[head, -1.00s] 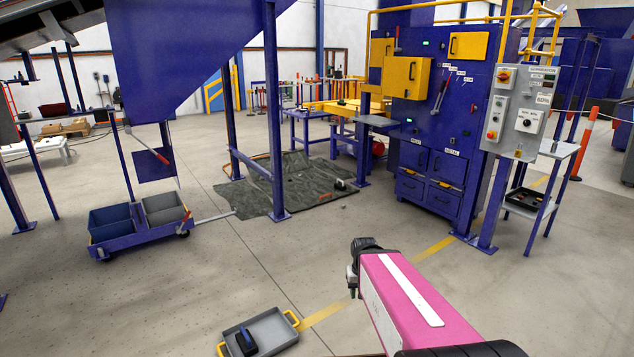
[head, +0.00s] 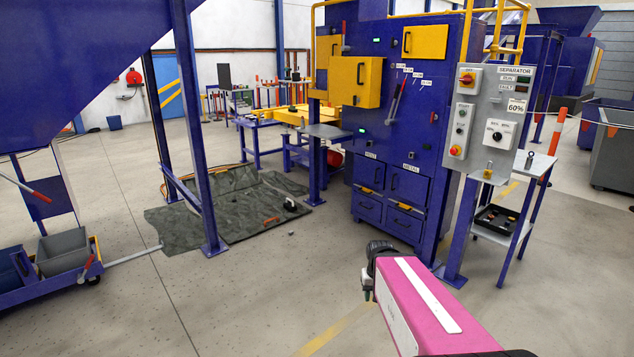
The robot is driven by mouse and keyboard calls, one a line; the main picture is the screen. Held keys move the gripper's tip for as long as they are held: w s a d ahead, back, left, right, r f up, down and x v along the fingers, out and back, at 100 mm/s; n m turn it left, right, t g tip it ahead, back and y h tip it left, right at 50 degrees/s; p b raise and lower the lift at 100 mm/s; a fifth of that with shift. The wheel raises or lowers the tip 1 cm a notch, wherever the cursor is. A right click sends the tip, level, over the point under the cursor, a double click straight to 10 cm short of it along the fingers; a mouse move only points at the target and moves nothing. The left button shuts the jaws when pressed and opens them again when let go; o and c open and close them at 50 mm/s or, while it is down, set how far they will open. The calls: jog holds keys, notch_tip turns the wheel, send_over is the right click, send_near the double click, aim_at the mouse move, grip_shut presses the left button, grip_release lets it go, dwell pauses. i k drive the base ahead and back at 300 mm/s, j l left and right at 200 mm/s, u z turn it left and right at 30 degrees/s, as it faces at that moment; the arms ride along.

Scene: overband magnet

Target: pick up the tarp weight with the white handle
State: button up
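A dark green tarp (head: 235,212) lies on the floor left of the blue separator cabinet. A small dark object with a whitish part (head: 290,205) sits near its right edge; it may be the tarp weight with the white handle, but it is too small to be sure. An orange item (head: 271,219) lies on the tarp nearby. The end of my pink arm, with my gripper (head: 368,292), shows in front, well short of the tarp. Its fingers are mostly hidden, so I cannot tell their opening.
Blue posts (head: 198,130) stand at the tarp's edges. The blue cabinet (head: 400,125) and a grey control panel (head: 490,125) are to the right, beside a side table (head: 528,166). A blue cart (head: 50,275) with grey bins is at left.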

aim_at(291, 207)
jog(key=i+j+z, duration=0.15)
jog(key=i, duration=0.35)
jog(key=i+j+z, duration=0.15)
jog(key=i, duration=0.35)
jog(key=i+j+z, duration=0.15)
jog(key=i, duration=0.35)
jog(key=i+j+z, duration=0.15)
jog(key=i+j, duration=0.4)
jog(key=j, duration=0.2)
jog(key=i+j+z, duration=0.1)
jog(key=j, duration=0.25)
jog(key=i+j, duration=0.25)
jog(key=i+j+z, duration=0.1)
jog(key=j, duration=0.35)
jog(key=i+j, duration=0.2)
jog(key=j, duration=0.2)
jog(key=i+j+z, duration=0.1)
jog(key=j, duration=0.25)
jog(key=i, duration=0.05)
